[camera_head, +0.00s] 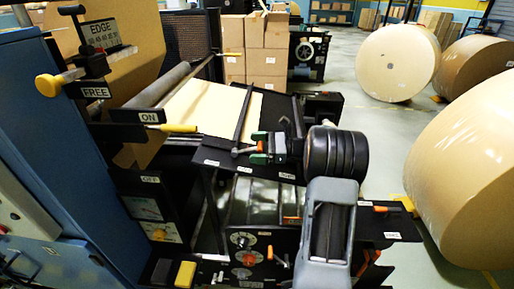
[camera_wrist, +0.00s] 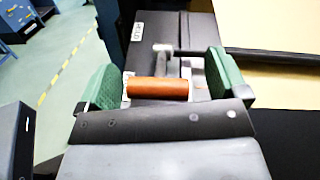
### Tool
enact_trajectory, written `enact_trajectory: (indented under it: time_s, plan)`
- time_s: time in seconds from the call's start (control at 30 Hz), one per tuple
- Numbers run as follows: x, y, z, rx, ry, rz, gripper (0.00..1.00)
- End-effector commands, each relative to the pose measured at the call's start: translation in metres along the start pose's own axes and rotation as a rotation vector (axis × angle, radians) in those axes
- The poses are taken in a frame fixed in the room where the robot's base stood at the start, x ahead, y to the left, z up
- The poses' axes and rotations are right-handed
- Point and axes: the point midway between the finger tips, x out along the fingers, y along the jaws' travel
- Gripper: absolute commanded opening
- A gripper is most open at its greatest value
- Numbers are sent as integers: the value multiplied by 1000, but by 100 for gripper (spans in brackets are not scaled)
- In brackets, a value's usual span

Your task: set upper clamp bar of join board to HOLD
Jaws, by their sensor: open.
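The join board carries a cream sheet (camera_head: 205,106) in the head view, with a dark clamp bar (camera_head: 246,118) lying across it. An orange lever handle (camera_head: 247,150) is at the bar's near end. In the wrist view the orange handle (camera_wrist: 157,88) lies crosswise between the green pads of my gripper (camera_wrist: 163,80). The gripper is open, with a gap at the right pad; contact at the left pad is unclear. A HOLD label (camera_wrist: 137,32) is on the dark plate beyond the handle. My gripper (camera_head: 268,148) also shows in the head view, partly hiding the handle area.
A yellow lever (camera_head: 178,128) by an ON label and a yellow knob (camera_head: 48,85) by a FREE label are at left. Large kraft rolls (camera_head: 397,60) stand on the floor at right. Cardboard boxes (camera_head: 262,45) are stacked behind. Knobs sit on the panel (camera_head: 262,250) below.

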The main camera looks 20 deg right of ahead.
Motion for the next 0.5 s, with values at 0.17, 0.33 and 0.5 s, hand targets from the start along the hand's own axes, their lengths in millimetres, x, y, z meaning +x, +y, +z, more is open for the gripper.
enact_trajectory:
  time_s: [0.17,0.33,0.5]
  plan:
    - [0,0,0,0,0,0,85]
    - [0,0,0,0,0,0,69]
    - [0,0,0,0,0,-1,53]
